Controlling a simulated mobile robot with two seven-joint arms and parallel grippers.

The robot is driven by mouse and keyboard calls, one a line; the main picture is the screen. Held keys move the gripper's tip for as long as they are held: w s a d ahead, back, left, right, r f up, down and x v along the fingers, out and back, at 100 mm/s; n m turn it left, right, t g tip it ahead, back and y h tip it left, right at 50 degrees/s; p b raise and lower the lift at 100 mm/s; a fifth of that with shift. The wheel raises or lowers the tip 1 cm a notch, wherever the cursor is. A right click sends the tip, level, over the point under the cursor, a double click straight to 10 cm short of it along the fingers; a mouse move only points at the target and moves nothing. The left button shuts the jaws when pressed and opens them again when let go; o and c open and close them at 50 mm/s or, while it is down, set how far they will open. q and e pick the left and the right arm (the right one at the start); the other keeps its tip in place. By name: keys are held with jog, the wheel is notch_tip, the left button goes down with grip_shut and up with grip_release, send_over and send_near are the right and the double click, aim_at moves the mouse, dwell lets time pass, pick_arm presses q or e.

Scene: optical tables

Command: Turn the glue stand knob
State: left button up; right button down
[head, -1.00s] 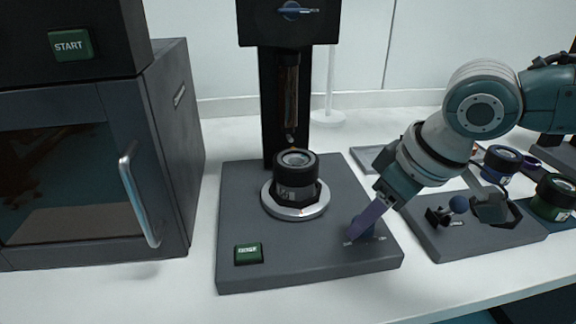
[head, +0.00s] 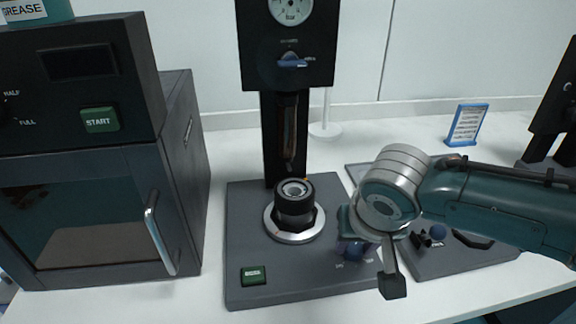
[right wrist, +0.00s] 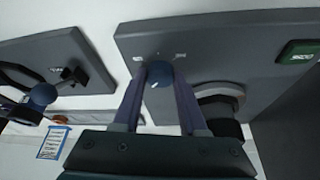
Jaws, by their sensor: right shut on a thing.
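The dark glue stand (head: 240,225) has a flat base and an upright column. A black lens part (head: 294,200) sits in a silver ring on the base, below the nozzle. A round blue knob (head: 353,250) is at the right side of the base, partly covered by my gripper. In the right wrist view the knob (right wrist: 160,74) has a white pointer mark and sits between the two purple fingers. My right gripper (right wrist: 160,90) is shut on it. A blue lever switch (head: 292,61) is on the stand's head under a dial. My left gripper is not in view.
A green button (head: 253,275) is on the base's front left. An oven-like box (head: 100,215) with a START button (head: 100,119) stands at left. A grey plate (head: 460,255) with another blue ball (head: 438,232) lies at right. A blue-framed sign (head: 467,125) stands behind.

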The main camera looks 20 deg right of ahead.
jog(key=m, duration=0.3)
jog(key=shift+a+g+h, duration=0.15)
jog(key=shift+g+h, duration=0.15)
jog(key=shift+h, duration=0.1)
jog(key=m+g+h, duration=0.1)
jog(key=m, duration=0.2)
jog(key=shift+w+a+f+b, duration=0.1)
jog(key=shift+w+f+b, duration=0.05)
jog(key=shift+b, duration=0.2)
jog(key=m+b, duration=0.1)
jog(key=m, duration=0.1)
jog(key=m+g+b, duration=0.1)
jog(key=m+b, duration=0.1)
jog(key=m, duration=0.1)
jog(key=shift+w+g+h, duration=0.2)
jog(key=shift+g+h, duration=0.1)
jog(key=shift+h, duration=0.1)
jog(key=shift+m+g+b, duration=0.8)
jog(key=shift+m+b, duration=0.8)
jog(key=shift+m, duration=0.2)
jog(key=shift+c, duration=2.2)
grip_release()
jog(key=shift+r, duration=0.2)
